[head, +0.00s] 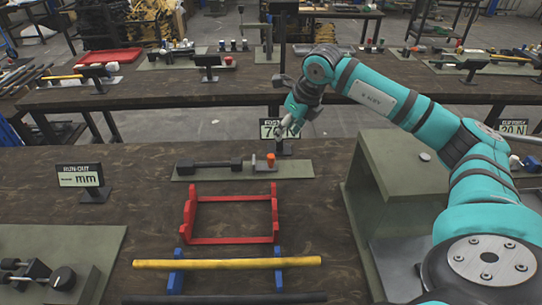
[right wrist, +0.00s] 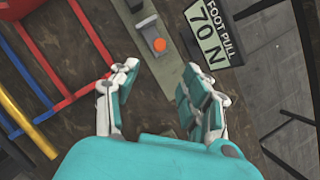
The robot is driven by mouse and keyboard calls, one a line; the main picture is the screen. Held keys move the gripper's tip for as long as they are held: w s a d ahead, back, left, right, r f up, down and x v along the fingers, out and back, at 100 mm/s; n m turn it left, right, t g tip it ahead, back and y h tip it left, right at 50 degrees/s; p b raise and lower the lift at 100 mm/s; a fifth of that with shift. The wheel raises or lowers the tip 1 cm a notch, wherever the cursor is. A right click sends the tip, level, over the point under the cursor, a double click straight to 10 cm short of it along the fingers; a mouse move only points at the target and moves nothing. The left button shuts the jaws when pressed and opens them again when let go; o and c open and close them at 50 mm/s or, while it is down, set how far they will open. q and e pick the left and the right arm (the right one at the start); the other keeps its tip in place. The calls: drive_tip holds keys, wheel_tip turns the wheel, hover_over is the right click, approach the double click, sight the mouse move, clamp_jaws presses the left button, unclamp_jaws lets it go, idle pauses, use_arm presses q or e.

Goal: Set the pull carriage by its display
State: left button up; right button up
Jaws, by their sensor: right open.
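The pull fixture is a grey-green base plate (head: 300,170) on the table, bearing a dark bar with blocks (head: 212,164) and an orange knob (head: 271,159) near its right end. In the right wrist view the orange knob (right wrist: 160,45) lies just beyond my fingertips. A display reading FOOT PULL 70 N (right wrist: 213,35) stands behind the fixture; in the head view my gripper partly covers this display (head: 267,131). My right gripper (head: 296,130) is open and empty, above and slightly right of the knob, apart from it. Which block is the carriage is unclear. My left gripper is out of view.
A red frame (head: 232,240) and a yellow bar (head: 226,263) on blue supports are in front. A RUN-OUT mm display (head: 81,176) stands left. A large grey-green machine body (head: 400,175) is close on the right.

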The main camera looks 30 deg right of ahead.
sight(272, 156)
drive_tip(key=p+x, duration=0.2)
drive_tip(key=x, duration=1.1)
drive_tip(key=shift+w+a, duration=0.1)
drive_tip(key=shift+w+f, duration=0.2)
drive_tip(key=shift+f, duration=0.2)
clamp_jaws()
